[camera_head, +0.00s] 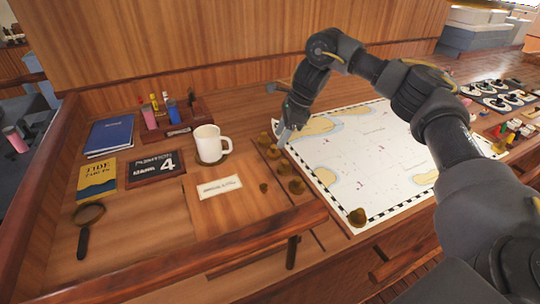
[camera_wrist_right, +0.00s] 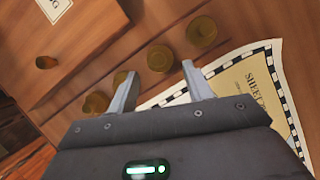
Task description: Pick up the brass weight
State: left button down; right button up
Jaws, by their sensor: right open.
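Several small round brass weights stand in a row along the left edge of the chart, among them one brass weight (camera_head: 297,186) at the near end. Another brass weight (camera_head: 357,216) sits on the chart's near corner. My right gripper (camera_head: 283,132) hangs over the far end of the row. In the wrist view my right gripper (camera_wrist_right: 161,82) is open, with one brass weight (camera_wrist_right: 160,58) just beyond the gap between its fingers. A second brass weight (camera_wrist_right: 202,32) lies farther up, and one finger partly hides another. The jaws look empty. My left gripper is out of view.
The chart (camera_head: 380,150) lies flat right of the weights. A white mug (camera_head: 208,143) stands left of them, near a pen holder (camera_head: 182,130). A wooden lid with a label (camera_head: 220,186) and small knob (camera_head: 263,187) is close by. A raised wooden rail (camera_head: 200,258) runs in front.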

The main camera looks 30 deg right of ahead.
aim_at(272, 146)
jog(key=shift+p+x, duration=0.75)
jog(key=shift+x, duration=2.1)
jog(key=shift+a+r, duration=0.1)
jog(key=shift+a, duration=0.05)
jog(key=shift+c, duration=0.3)
jog(key=c, duration=0.8)
jog(key=shift+w+r, duration=0.1)
jog(key=shift+r+b, duration=0.5)
jog(key=shift+r, duration=0.1)
jog(key=shift+r+b, duration=0.4)
jog(key=shift+r, duration=0.35)
jog(key=s+a+r, duration=0.2)
jog(key=s+r, duration=0.1)
jog(key=s, duration=0.1)
jog(key=s+a+r+b, duration=0.1)
jog(key=s+r, duration=0.3)
jog(key=s+a+r, duration=0.2)
jog(key=s+r, duration=0.1)
jog(key=s, duration=0.1)
jog(key=shift+s+a+r+b, duration=0.2)
jog(key=shift+s+a+b, duration=0.1)
jog(key=shift+s+a, duration=0.1)
